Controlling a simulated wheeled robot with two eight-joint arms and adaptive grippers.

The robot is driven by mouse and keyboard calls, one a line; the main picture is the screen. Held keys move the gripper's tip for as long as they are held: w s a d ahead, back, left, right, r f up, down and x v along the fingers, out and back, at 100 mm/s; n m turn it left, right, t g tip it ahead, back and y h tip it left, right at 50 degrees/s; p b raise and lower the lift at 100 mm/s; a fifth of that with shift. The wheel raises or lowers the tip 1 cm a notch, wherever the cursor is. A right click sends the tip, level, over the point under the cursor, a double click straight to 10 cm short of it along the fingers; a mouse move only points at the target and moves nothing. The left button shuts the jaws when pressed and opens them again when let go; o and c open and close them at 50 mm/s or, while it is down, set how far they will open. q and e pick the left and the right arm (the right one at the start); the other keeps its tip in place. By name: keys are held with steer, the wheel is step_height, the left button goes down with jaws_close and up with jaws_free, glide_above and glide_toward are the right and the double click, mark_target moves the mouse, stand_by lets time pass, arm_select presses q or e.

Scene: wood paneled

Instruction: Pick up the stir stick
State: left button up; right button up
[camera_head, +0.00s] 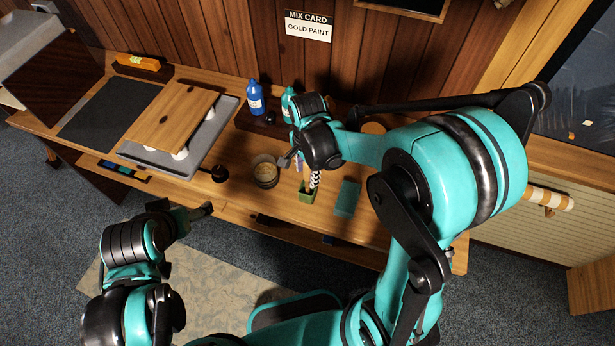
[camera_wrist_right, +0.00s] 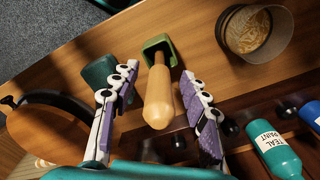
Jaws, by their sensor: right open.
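The stir stick (camera_wrist_right: 158,98) is a pale wooden rod with a thick rounded end towards the camera in the right wrist view. It stands in a small green holder (camera_wrist_right: 158,45), which also shows on the bench in the head view (camera_head: 307,196). My right gripper (camera_wrist_right: 158,77) is open, its white fingers with purple pads on either side of the stick, with gaps on both sides. In the head view, my right gripper (camera_head: 307,175) is above the holder and hides most of the stick. My left gripper (camera_head: 203,210) is off the bench's front edge; its jaw opening is unclear.
A cup (camera_head: 265,174) stands just left of the holder; a teal block (camera_head: 347,198) lies to its right. Blue (camera_head: 255,98) and teal (camera_head: 287,104) paint bottles stand behind. A grey tray (camera_head: 150,156) with a wooden board (camera_head: 172,115) is further left.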

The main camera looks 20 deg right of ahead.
steer(key=c, duration=1)
steer(key=shift+c, duration=0.2)
